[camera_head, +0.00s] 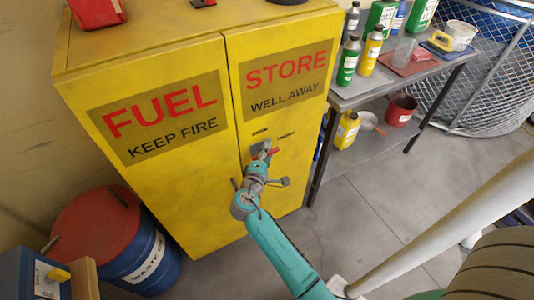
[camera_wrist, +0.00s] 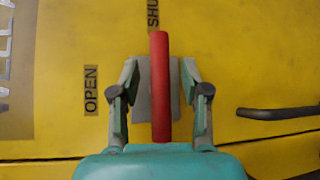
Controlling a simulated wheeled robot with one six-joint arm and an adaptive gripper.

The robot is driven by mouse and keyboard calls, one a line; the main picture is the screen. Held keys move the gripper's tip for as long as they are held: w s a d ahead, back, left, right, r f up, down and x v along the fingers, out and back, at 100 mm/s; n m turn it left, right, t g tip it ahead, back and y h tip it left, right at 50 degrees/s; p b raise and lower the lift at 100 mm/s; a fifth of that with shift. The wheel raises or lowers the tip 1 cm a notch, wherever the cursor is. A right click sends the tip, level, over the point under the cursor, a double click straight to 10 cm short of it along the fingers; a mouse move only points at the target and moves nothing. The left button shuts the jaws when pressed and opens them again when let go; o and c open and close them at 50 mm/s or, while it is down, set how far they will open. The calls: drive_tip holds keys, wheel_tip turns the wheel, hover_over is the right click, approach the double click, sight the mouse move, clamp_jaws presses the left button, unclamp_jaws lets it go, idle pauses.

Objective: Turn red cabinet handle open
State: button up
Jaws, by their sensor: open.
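The yellow fuel cabinet (camera_head: 185,190) stands upright with two front doors. Its red handle (camera_head: 273,151) shows partly beside my gripper (camera_head: 264,153) on the right door. In the wrist view the red handle (camera_wrist: 160,88) is a straight bar over a grey plate (camera_wrist: 145,100). Its free end lies near the partly cut-off SHUT label (camera_wrist: 153,14). The OPEN label (camera_wrist: 91,90) is to the left. My gripper (camera_wrist: 160,95) is open, with one finger on each side of the bar and a visible gap on both sides.
A dark door pull (camera_wrist: 278,113) is right of the handle in the wrist view. A blue waste drum (camera_head: 150,262) with a red lid stands left of the cabinet. A metal table (camera_head: 358,92) with bottles stands right. Grey floor (camera_head: 370,200) is clear in front of the table.

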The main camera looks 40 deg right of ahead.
clamp_jaws()
drive_tip(key=shift+y, duration=0.3)
drive_tip(key=m+y, duration=0.2)
drive_tip(key=shift+y, duration=0.3)
drive_tip(key=m+y, duration=0.2)
drive_tip(key=y, duration=0.2)
drive_tip(key=shift+f+m, duration=0.1)
drive_tip(key=shift+m, duration=0.3)
drive_tip(key=m+y, duration=0.1)
drive_tip(key=y, duration=0.2)
drive_tip(key=shift+m+y, duration=0.3)
drive_tip(key=shift+m, duration=0.1)
drive_tip(key=shift+a+f+m+t+y, duration=0.15)
drive_tip(key=shift+m+t+y, duration=0.6)
drive_tip(key=shift+y, duration=0.65)
